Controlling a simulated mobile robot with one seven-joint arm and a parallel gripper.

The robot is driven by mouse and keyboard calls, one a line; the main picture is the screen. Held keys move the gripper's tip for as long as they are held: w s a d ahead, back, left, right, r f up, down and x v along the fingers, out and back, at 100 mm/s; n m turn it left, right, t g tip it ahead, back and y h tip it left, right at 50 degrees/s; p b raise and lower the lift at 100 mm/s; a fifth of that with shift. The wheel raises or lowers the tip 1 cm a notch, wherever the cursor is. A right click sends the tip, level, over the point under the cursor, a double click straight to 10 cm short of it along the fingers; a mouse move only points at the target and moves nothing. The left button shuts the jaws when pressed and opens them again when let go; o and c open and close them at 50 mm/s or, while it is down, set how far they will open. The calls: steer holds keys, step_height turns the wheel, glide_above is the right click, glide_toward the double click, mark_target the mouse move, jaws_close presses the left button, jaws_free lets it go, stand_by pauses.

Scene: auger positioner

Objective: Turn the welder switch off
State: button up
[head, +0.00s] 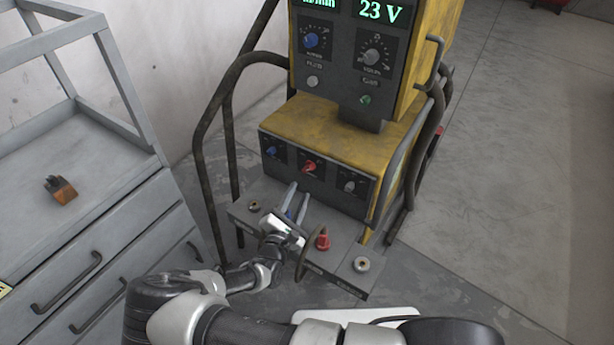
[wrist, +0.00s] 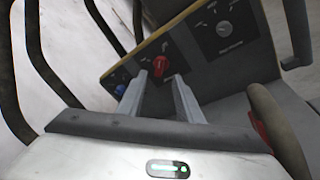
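The yellow welder (head: 395,130) stands upright in the head view, its "23 V" display (head: 380,10) lit. Its lower dark panel carries a red switch knob (head: 309,166) between a blue knob (head: 270,151) and a grey knob (head: 349,186). My gripper (head: 297,195) is open and empty, its two fingers pointing up at the panel, just below the red knob. In the wrist view the red knob (wrist: 160,65) shows just beyond and between the fingertips (wrist: 159,78); I see no clear contact. The knob's exact pointer setting is too small to read.
A front ledge below the panel carries a red connector (head: 322,241) with a cable, close to my wrist. Dark tubular rails (head: 200,140) flank the welder. A grey drawer cabinet (head: 90,215) stands at left. The floor at right is clear.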

mark_target(309, 170)
steer(key=b+x, duration=0.2)
steer(key=x, duration=0.7)
steer(key=shift+w+d, duration=0.1)
steer(key=shift+w, duration=0.25)
steer(key=shift+c, duration=0.5)
jaws_close()
